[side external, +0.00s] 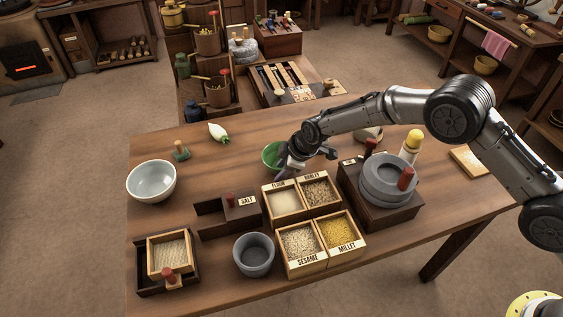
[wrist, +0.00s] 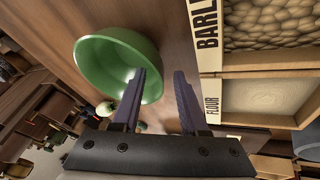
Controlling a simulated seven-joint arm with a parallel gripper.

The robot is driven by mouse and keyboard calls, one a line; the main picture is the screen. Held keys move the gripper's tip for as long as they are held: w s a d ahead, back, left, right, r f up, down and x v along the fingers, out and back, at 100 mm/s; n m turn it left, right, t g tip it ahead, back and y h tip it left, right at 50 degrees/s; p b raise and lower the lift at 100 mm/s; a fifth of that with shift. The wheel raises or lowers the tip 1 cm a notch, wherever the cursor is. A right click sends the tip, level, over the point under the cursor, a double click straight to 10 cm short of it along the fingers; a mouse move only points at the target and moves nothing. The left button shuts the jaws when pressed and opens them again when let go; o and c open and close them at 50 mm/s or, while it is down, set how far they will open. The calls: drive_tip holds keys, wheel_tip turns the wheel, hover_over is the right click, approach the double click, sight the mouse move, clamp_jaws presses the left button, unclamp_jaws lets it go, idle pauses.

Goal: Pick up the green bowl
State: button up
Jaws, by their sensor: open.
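The green bowl (side external: 270,158) stands upright on the wooden table, just behind the grain boxes and partly hidden by my gripper. My gripper (side external: 282,172) is at the bowl's near right side. In the wrist view the green bowl (wrist: 92,64) fills the upper left and looks empty. The left finger overlaps the bowl's rim in the picture, and the right finger is outside the bowl. I cannot tell whether a finger touches it.
Labelled boxes of flour (side external: 284,203), barley (side external: 318,192), sesame (side external: 301,245) and millet (side external: 340,232) stand close in front. A stone quern (side external: 388,182) is to the right.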

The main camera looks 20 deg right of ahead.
drive_tip(key=shift+w+a+f, duration=0.1)
drive_tip(key=shift+f, duration=0.15)
drive_tip(key=shift+c, duration=0.3)
clamp_jaws()
idle(1.0)
